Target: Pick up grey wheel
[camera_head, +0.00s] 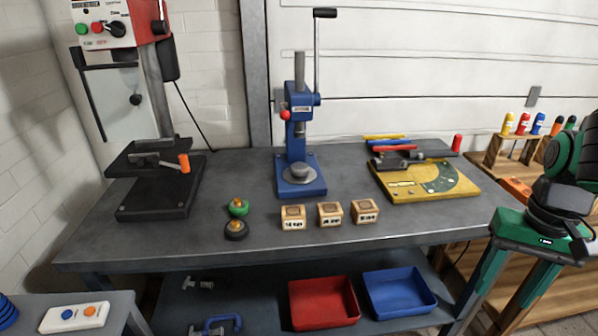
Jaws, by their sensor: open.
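The grey wheel (236,231) is a small dark grey disc with a yellowish centre. It lies on the dark workbench top (180,239), left of the middle and near the front edge. A similar green wheel (238,207) lies just behind it, very close; I cannot tell if they touch. The grey wheel is not covered by anything. My gripper is not in view.
A blue arbor press (297,130) stands behind the wheels, and a drill press (160,180) stands left. Several small wooden boxes (330,213) sit right of the wheels. A yellow board (425,180) lies farther right. A green machine (560,200) stands at the right edge.

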